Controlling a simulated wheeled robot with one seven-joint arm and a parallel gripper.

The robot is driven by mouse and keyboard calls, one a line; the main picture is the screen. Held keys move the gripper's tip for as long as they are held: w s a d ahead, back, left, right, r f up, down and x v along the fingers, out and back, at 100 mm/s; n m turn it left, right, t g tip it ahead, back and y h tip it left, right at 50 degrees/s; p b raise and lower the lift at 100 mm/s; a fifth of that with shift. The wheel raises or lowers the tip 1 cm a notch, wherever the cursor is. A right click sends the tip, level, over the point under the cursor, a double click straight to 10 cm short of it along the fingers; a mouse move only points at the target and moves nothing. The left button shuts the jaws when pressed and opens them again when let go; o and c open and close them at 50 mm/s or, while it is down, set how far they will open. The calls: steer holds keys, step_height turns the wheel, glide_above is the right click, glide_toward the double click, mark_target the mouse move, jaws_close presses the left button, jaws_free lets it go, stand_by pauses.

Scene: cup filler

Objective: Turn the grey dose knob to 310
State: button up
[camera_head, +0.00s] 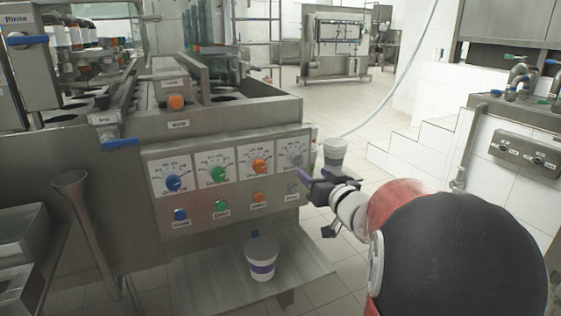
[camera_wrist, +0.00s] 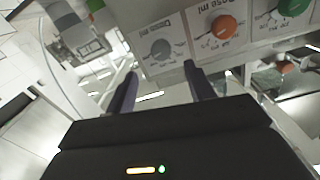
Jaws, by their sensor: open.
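The grey dose knob (camera_head: 297,159) is the rightmost in the upper row of the steel front panel (camera_head: 210,208), on a white dial plate. In the wrist view the grey knob (camera_wrist: 160,48) shows upside down, just past the tips and between the lines of the fingers. My gripper (camera_head: 304,176) is open and empty, in front of the panel's right end; it also shows in the wrist view (camera_wrist: 161,70). The fingers do not appear to touch the knob. Its pointer and the dial figures are too small to read.
The orange dose knob (camera_wrist: 223,27) is beside the grey one, then the green (camera_head: 218,174) and blue (camera_head: 173,183) knobs. A row of smaller buttons is below. A cup (camera_head: 262,258) stands on the lower shelf; another (camera_head: 334,153) is behind my gripper.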

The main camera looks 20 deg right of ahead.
mark_target(298, 160)
steer(key=w, duration=0.8)
steer(key=shift+a, duration=0.15)
steer(key=shift+s, duration=0.1)
steer(key=c, duration=1)
